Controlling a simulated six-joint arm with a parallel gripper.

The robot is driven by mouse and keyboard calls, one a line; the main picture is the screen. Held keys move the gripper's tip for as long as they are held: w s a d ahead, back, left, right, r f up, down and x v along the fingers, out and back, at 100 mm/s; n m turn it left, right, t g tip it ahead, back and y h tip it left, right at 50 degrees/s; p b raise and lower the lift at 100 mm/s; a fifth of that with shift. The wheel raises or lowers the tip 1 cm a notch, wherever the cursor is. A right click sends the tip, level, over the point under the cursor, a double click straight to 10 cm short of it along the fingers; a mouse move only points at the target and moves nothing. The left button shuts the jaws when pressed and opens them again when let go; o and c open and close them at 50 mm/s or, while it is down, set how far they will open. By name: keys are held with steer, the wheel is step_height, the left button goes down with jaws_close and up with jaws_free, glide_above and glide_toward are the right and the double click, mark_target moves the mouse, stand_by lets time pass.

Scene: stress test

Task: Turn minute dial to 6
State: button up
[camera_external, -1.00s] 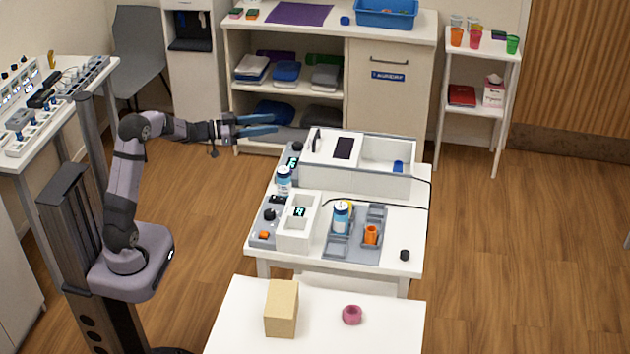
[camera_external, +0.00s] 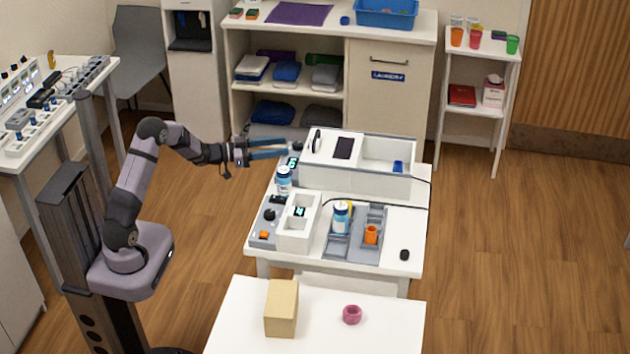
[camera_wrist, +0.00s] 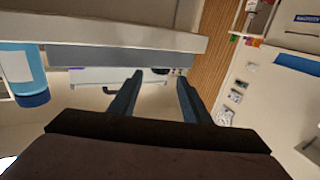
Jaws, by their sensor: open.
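A black knob (camera_external: 297,147) sits at the left end of the white box device (camera_external: 358,178), above a small panel with a green-lit display (camera_external: 292,163). A second black knob (camera_external: 270,214) is on a grey panel nearer the front. I cannot read markings on either, nor tell which is the minute dial. My gripper (camera_external: 286,148) is open, with its blue fingers pointing right just short of the upper knob. The wrist view shows both fingers (camera_wrist: 160,77) apart, with a small dark shape between their tips that I cannot identify.
A blue-and-white bottle (camera_external: 284,180) stands just below my gripper; a bottle also shows in the wrist view (camera_wrist: 22,75). A black cable crosses the table's right side.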

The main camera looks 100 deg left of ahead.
mark_target(289, 145)
steer(key=shift+x, duration=2.05)
steer(key=c, duration=1)
